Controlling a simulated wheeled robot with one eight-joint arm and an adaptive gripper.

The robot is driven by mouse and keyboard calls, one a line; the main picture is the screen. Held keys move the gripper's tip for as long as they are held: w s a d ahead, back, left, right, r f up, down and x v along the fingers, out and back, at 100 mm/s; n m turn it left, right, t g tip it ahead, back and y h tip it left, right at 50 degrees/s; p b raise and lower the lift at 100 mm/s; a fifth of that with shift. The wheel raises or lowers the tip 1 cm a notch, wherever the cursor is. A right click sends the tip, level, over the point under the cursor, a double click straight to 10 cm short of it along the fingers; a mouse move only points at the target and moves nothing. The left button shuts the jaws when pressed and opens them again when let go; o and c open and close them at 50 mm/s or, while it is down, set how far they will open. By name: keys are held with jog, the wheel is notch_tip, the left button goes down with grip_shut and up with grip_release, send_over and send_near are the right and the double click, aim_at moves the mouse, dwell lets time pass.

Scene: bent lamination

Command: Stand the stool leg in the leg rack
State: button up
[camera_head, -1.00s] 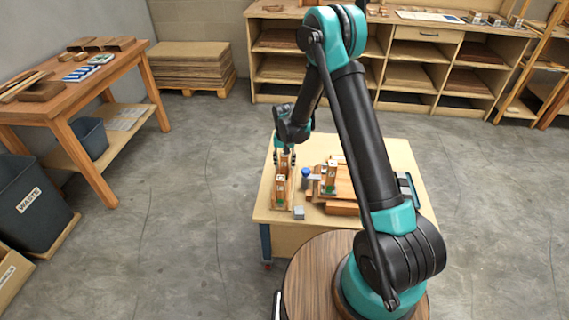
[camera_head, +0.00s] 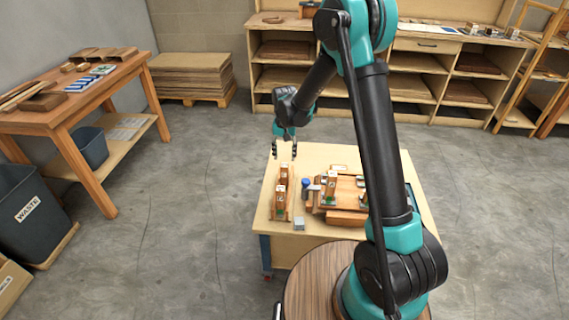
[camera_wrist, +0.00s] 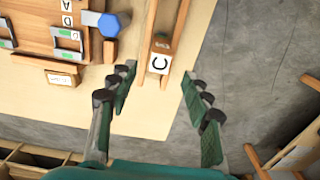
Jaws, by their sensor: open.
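Two upright wooden pieces show there, a far one (camera_head: 284,172) and a near one (camera_head: 280,197). In the wrist view a piece with a white label marked with a dark curved sign (camera_wrist: 159,63) sits between the rack's rails, beyond the fingers. My gripper (camera_head: 284,154) is open and empty above the far end of the rack. In the wrist view its fingers (camera_wrist: 158,80) are spread wide, apart from the piece.
A wooden fixture with labelled blocks and metal clamps (camera_head: 345,200) lies right of the rack. A blue-topped item (camera_head: 305,184) and a small grey block (camera_head: 299,223) stand between them. The table's front left (camera_head: 264,220) is bare. Shelves stand behind.

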jog(key=shift+r, duration=0.75)
jog(key=shift+d+r, duration=0.1)
jog(key=shift+d, duration=0.05)
jog(key=s+d+r+t, duration=0.1)
jog(key=s+d+r, duration=0.3)
jog(key=s+d, duration=0.3)
jog(key=s+d+r+t, duration=0.1)
jog(key=s+d+r, duration=0.35)
jog(key=d, duration=0.45)
jog(key=s+d+t, duration=0.1)
jog(key=s+d, duration=0.4)
jog(key=s, duration=0.3)
jog(key=s+d+f+t, duration=0.1)
jog(key=s+d, duration=0.3)
jog(key=s, duration=0.4)
jog(key=shift+d+f, duration=0.25)
jog(key=shift+d, duration=0.1)
jog(key=shift+o, duration=0.4)
jog(key=shift+w, duration=0.1)
